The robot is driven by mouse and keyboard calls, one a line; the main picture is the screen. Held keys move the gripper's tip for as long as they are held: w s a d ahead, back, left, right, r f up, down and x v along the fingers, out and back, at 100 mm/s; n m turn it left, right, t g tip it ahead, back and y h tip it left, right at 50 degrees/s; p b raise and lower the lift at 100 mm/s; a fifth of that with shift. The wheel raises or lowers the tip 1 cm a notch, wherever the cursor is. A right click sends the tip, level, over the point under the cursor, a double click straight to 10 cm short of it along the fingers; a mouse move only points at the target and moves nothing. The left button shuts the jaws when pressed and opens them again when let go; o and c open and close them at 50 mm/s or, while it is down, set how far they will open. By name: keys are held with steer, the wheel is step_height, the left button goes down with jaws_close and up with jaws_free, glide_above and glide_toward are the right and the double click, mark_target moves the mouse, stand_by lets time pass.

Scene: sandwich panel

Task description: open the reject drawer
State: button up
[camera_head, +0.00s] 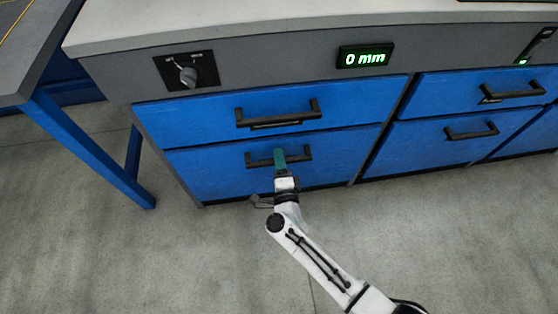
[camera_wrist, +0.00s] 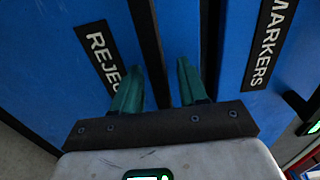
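The reject drawer (camera_head: 215,172) is the lower left blue drawer, and its front looks flush and shut. Its label "REJEC…" (camera_wrist: 102,60) is partly hidden by a finger in the wrist view. Its dark bar handle (camera_head: 300,155) is partly covered by my gripper (camera_head: 280,156) in the head view. In the wrist view the handle (camera_wrist: 146,30) runs between the two green fingers of my gripper (camera_wrist: 160,64), nearer the left finger. The fingers are apart, with a visible gap to the right of the bar. Whether the left finger touches it I cannot tell.
The markers drawer (camera_head: 190,113), with its label (camera_wrist: 263,45), lies directly above and looks shut. More blue drawers (camera_head: 445,95) stand to the right. A display (camera_head: 365,57) reads 0 mm. A blue table leg (camera_head: 85,150) stands left. The floor (camera_head: 150,260) in front is clear.

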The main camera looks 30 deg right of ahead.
jaws_close()
stand_by(0.5)
